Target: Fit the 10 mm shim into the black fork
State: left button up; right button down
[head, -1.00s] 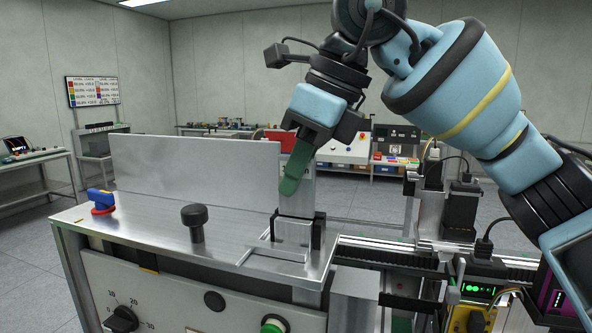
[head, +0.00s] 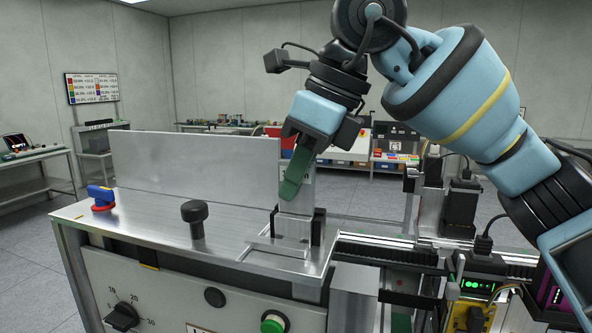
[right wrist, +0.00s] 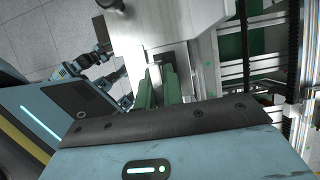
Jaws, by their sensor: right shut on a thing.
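My right gripper (head: 292,190) is shut on the shim (head: 305,190), a flat silver plate with a dark marking, partly hidden behind a green finger. The shim is roughly upright, above and between the prongs of the black fork (head: 319,226) on the metal bench top. Its lower end meets other silver metal there, so I cannot tell how deep it sits. The right wrist view shows the green fingers (right wrist: 159,88) close together, with a dark part just beyond their tips. My left gripper is not seen.
A tall metal plate (head: 195,170) stands behind on the bench top (head: 150,228). A black knob (head: 194,212) and a blue and red switch (head: 102,198) stand left of the fork. A rail with black devices (head: 460,208) lies to the right.

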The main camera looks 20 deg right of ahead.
jog(key=shift+f, duration=0.9)
jog(key=c, duration=1.5)
grip_release()
jog(key=shift+f, duration=0.1)
jog(key=shift+o, duration=0.2)
